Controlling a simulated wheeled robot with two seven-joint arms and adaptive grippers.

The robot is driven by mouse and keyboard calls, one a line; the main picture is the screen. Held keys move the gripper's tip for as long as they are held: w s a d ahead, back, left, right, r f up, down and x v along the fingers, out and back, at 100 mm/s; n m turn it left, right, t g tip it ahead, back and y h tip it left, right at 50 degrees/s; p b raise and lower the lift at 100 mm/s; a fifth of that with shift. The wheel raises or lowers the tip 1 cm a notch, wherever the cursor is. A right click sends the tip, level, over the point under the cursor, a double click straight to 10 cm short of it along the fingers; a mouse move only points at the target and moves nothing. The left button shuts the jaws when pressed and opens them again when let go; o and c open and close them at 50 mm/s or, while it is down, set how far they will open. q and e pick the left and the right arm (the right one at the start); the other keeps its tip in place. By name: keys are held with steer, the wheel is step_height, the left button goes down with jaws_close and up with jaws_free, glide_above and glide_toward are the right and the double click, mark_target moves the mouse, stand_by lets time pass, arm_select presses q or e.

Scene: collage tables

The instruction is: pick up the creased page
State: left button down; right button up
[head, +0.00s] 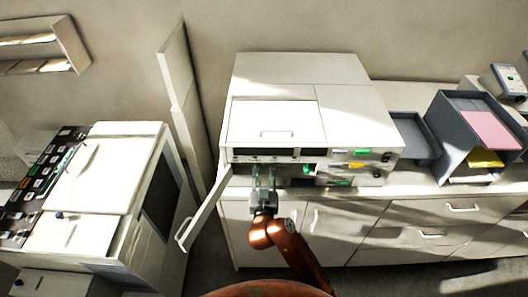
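A white copier (300,120) stands on the counter, with its front door (205,210) swung open to the left. My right gripper (264,174) is at the dark opening in the copier's lower front, at its left end. Its two greenish-grey fingers point into the opening and stand apart, with no page visible between them. I cannot make out a creased page; the inside of the opening is dark and partly covered by the gripper. My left gripper is not in view.
Green and yellow tabs (356,165) mark the copier's front. A grey tray (414,140) and a dark sorter (447,130) with pink and yellow sheets stand to the right. Another white machine (90,190) stands at left. Drawers (440,222) lie below the counter.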

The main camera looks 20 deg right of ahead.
steer(key=x, duration=0.4)
steer(key=shift+w+f, duration=0.2)
steer(key=shift+f, duration=0.05)
steer(key=shift+a, duration=0.1)
jaws_close()
